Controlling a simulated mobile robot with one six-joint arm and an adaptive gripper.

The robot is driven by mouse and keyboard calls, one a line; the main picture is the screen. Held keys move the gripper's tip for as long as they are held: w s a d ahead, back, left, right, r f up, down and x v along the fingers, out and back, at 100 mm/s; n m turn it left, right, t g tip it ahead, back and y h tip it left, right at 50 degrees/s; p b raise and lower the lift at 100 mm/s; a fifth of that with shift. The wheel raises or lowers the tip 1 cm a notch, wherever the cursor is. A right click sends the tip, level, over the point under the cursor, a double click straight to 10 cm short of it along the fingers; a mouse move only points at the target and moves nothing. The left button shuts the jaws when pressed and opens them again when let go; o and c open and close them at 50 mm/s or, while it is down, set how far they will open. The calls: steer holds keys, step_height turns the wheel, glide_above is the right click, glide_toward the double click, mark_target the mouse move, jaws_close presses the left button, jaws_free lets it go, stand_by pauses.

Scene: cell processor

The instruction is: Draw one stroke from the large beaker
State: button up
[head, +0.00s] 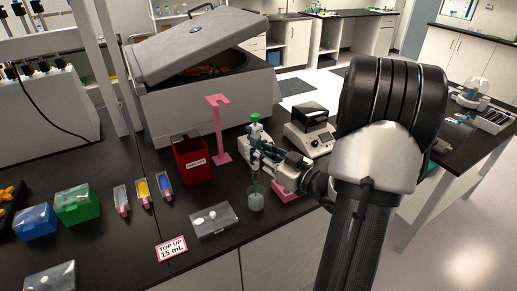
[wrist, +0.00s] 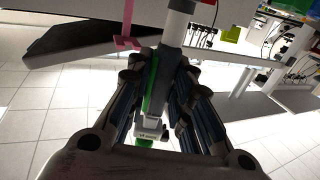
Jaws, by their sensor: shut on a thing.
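My gripper (head: 262,158) is shut on a white and green pipette (head: 254,131) in the head view. The pipette is about upright, with a green knob on top and a thin green lower part. That lower part reaches down to the mouth of a clear beaker (head: 256,202) near the bench's front edge. I cannot tell how deep the tip is in it. In the wrist view the pipette (wrist: 151,120) runs between my dark fingers (wrist: 160,95); the beaker is not clear there.
A pink block (head: 284,195) sits right beside the beaker, and a lidded clear box (head: 214,220) to its left. A pink stand (head: 219,135), red bin (head: 192,160), and capped tubes (head: 142,192) are further left. A balance-like device (head: 311,135) and open-lidded centrifuge (head: 205,105) stand behind. A card (head: 171,248) reads "TOP UP 15 mL".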

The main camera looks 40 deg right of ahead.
steer(key=shift+f+b, duration=0.85)
steer(key=shift+f, duration=0.85)
steer(key=shift+f+b, duration=0.3)
steer(key=shift+f, duration=0.05)
steer(key=shift+o, duration=1)
steer(key=shift+c, duration=1.2)
steer(key=shift+o, duration=0.6)
